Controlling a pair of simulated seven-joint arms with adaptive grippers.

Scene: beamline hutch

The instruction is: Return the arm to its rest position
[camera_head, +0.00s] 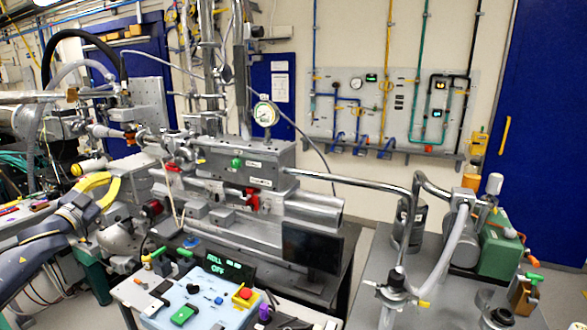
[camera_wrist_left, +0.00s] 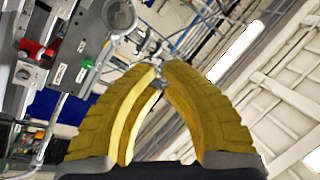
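My left gripper (camera_head: 115,178) is at the left side of the head view, on my dark grey arm (camera_head: 38,250) that comes in from the left edge. Its two curved yellow fingers bow apart in the middle and come together at the tips. In the left wrist view the left gripper (camera_wrist_left: 159,68) fills the centre, tips almost meeting, and nothing shows held between them. It hangs in the air in front of the beamline equipment; I cannot tell how close the nearest part is. My right gripper and right arm are not in view.
A beamline bench (camera_head: 240,155) with a gauge (camera_head: 265,113) stands mid-view. A pump table (camera_head: 450,300) is at right. Ceiling lights (camera_wrist_left: 235,52) show in the wrist view.

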